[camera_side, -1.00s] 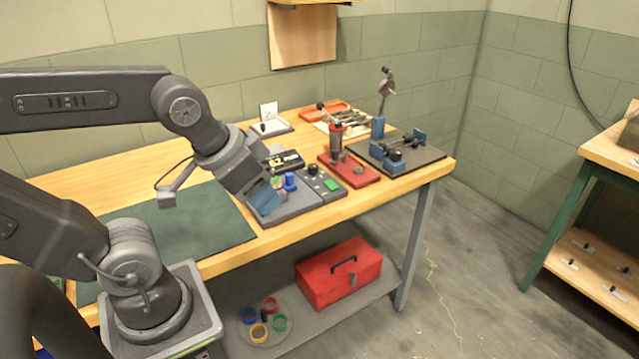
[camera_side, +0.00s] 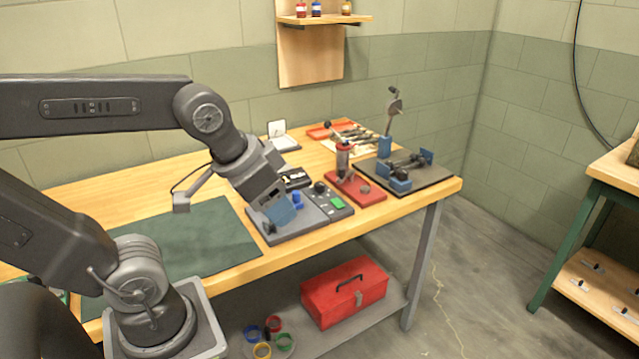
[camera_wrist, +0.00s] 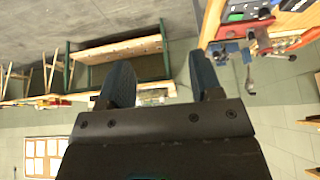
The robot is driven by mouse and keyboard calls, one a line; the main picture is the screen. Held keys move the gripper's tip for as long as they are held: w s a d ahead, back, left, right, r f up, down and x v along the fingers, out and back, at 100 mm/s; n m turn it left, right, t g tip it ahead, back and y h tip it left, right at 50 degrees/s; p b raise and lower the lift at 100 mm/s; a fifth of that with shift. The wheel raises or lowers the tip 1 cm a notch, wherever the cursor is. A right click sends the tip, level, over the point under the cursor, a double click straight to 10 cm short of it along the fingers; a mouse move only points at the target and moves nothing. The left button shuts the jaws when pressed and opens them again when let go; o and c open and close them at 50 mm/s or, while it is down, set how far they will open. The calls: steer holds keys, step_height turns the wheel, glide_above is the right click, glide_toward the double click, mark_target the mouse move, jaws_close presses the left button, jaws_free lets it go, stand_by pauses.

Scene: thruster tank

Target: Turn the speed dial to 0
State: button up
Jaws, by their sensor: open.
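The grey control panel (camera_side: 316,222) lies near the table's front edge in the side view. It carries a black knob (camera_side: 320,187), a green button (camera_side: 337,203), a blue knob (camera_side: 297,200) and a dark part (camera_side: 269,234) at its left end. I cannot read any scale, so I cannot tell which part is the speed dial or its setting. My gripper (camera_side: 279,210), with blue fingers, is over the panel's left part and hides some of it. Contact cannot be told. In the wrist view my gripper (camera_wrist: 163,82) is open with nothing between the fingers.
A red-based fixture (camera_side: 362,190) and a dark board with blue clamps (camera_side: 425,172) stand right of the panel. A dark green mat (camera_side: 200,240) lies left, bare. A red toolbox (camera_side: 345,292) sits on the lower shelf. A wall shelf (camera_side: 325,19) holds small bottles.

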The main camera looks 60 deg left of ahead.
steer(key=w+a+r+m+g, duration=0.1)
steer(key=w+a+r, duration=0.3)
steer(key=w, duration=0.5)
steer(key=m+g, duration=0.4)
glide_above(319, 184)
step_height(319, 184, down, 12)
steer(key=f, duration=0.1)
step_height(319, 184, down, 13)
steer(key=shift+r, duration=0.2)
steer(key=c, duration=0.9)
